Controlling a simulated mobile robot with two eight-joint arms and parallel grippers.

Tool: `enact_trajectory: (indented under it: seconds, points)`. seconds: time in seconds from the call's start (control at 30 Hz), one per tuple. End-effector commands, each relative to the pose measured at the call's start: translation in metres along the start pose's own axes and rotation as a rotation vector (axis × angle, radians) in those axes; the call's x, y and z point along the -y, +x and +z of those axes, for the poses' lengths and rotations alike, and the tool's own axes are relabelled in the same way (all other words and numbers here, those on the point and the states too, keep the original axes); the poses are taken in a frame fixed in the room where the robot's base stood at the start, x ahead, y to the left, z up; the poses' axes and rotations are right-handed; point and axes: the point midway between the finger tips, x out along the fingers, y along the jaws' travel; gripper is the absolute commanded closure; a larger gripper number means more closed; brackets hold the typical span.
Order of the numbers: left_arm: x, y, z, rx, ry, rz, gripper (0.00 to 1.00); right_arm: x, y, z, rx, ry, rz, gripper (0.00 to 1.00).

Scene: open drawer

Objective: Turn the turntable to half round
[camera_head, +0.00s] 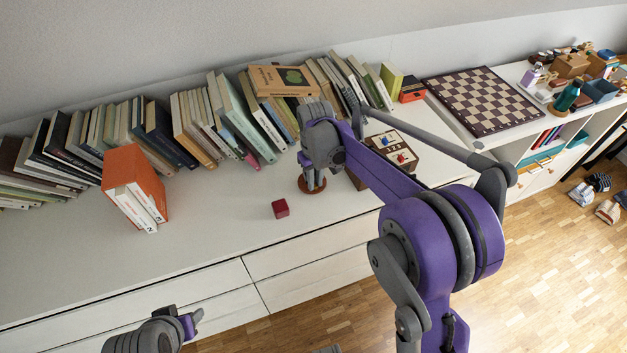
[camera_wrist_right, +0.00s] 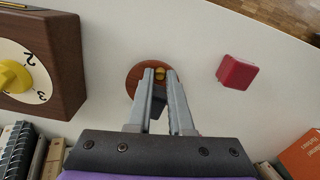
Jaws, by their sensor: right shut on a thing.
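The turntable (camera_head: 319,191) is a small round reddish-brown disc on the white top. It also shows in the wrist view (camera_wrist_right: 134,82), partly covered by the fingers. My right gripper (camera_head: 312,184) points down at the disc. In the wrist view its fingers (camera_wrist_right: 160,76) close around the turntable's piece near the disc's edge. My left gripper (camera_head: 190,320) is low in the head view, apart from everything; its jaws cannot be made out.
A red cube (camera_head: 280,208) lies near the disc. A brown box with dials (camera_head: 398,152) stands beside my right arm. A row of books lines the wall, with an orange book block (camera_head: 135,183) in front. A chessboard (camera_head: 484,100) lies at right. The front left top is clear.

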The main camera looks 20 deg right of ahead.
Motion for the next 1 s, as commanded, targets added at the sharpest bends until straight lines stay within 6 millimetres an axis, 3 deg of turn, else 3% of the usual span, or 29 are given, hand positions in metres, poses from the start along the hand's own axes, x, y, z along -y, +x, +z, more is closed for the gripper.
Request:
enact_trajectory:
  seconds: [0.4, 1.0]
  points:
    - [0.0000, 0.0014, 0.0010, 0.001, 0.000, 0.000, 0.50, -0.0043, 0.0000, 0.0009, 0.000, -0.126, 0.000, 1.00]
    - [0.0000, 0.0016, 0.0011, 0.001, 0.000, 0.000, 0.50, -0.0052, -0.0001, 0.0009, 0.000, -0.154, 0.000, 1.00]
